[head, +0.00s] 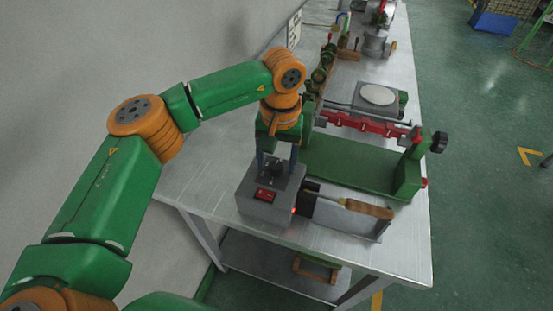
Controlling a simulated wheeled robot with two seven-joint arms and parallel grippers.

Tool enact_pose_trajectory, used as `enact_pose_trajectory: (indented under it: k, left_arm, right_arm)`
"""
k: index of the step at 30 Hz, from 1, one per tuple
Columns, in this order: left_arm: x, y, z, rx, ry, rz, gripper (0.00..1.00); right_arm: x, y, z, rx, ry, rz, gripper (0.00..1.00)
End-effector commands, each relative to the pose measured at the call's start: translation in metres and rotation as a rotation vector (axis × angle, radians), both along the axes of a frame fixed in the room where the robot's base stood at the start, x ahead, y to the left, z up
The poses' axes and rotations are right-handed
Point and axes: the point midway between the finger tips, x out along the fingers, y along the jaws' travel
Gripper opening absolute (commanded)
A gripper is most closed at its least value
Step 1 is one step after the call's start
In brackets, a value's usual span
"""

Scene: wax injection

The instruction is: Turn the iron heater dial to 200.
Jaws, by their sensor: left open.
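The iron heater (264,207) is a grey box near the front left edge of the metal table. Its dark dial (275,171) is on the top rear. A red switch (265,195) sits in front of the dial, and a small red light glows on the right side. My left gripper (277,165) points down over the box, its two fingers apart on either side of the dial. I cannot tell whether the fingers touch it. The dial's setting is too small to read. My right gripper is not in view.
An iron with a wooden handle (368,209) rests in a holder right of the heater. A green machine (350,163) with a red bar stands behind it. Several tools line the back of the table (408,240). The front right corner is clear.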

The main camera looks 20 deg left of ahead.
Motion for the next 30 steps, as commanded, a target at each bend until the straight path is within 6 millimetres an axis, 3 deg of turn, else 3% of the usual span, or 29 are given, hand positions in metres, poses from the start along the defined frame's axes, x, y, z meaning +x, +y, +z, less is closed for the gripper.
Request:
enact_pose_trajectory:
  k: [11, 24, 26, 30]
  left_arm:
    - [0.001, -0.003, 0.066, 0.000, -0.004, 0.000, 0.69]
    - [0.001, -0.003, 0.070, -0.001, -0.002, 0.000, 0.69]
    - [0.001, -0.003, 0.075, -0.001, -0.002, 0.000, 0.69]
    - [0.001, -0.003, 0.111, -0.001, -0.002, 0.000, 0.69]
  right_arm:
    - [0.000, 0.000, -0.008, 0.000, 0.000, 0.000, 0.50]
    - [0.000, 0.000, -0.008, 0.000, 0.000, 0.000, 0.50]
    - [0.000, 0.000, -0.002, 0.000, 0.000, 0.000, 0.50]
    - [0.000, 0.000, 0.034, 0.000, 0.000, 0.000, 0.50]
